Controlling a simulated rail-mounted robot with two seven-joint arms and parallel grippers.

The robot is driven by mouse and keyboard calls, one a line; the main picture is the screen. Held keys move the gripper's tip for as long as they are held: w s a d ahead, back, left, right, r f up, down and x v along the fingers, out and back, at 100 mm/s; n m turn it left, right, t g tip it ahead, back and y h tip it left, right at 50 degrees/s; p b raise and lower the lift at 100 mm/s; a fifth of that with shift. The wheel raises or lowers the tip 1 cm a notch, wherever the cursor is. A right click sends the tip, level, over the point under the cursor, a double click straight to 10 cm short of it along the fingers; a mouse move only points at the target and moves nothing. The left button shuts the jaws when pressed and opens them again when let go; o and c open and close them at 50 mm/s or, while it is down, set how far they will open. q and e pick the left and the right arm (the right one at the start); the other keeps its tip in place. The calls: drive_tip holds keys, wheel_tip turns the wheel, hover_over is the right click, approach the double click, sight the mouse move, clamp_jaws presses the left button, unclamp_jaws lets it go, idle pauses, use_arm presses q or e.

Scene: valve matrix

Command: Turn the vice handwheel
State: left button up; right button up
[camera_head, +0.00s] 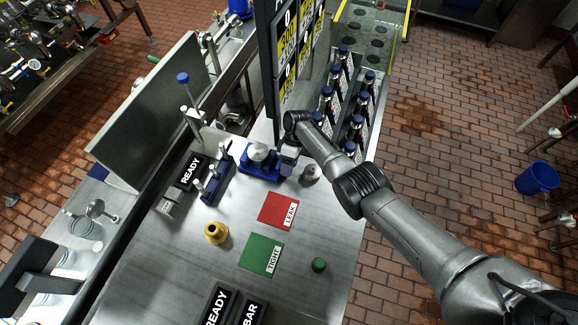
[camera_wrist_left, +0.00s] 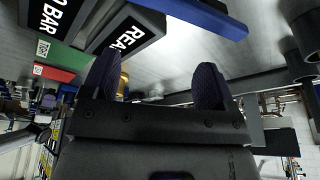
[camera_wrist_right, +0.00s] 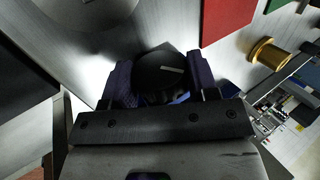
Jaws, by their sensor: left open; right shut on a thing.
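The blue vice (camera_head: 259,172) stands on the steel bench and holds a round metal part (camera_head: 259,152). My right gripper (camera_head: 288,160) is at the vice's right side, with the arm reaching in from the right. In the right wrist view, my right gripper (camera_wrist_right: 158,66) is shut on a dark round handwheel (camera_wrist_right: 160,72) with a pale mark on its face. A finger lies along each side of it. In the head view the gripper hides the handwheel. My left gripper (camera_wrist_left: 157,70) is open and empty in the left wrist view, with dark sign blocks beyond its fingers.
A red LEAK mat (camera_head: 275,209) and a green TIGHT mat (camera_head: 259,251) lie in front of the vice. A brass fitting (camera_head: 215,233) stands at their left. Blue-capped bottles (camera_head: 355,125) stand in a rack behind. A blue stand (camera_head: 217,183) is left of the vice.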

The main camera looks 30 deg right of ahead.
drive_tip(key=o, duration=0.7)
drive_tip(key=shift+c, duration=0.2)
drive_tip(key=v, duration=1.3)
drive_tip(key=shift+r+b, duration=0.3)
drive_tip(key=shift+r, duration=0.05)
drive_tip(key=shift+w+d, duration=0.1)
drive_tip(key=shift+w, duration=0.05)
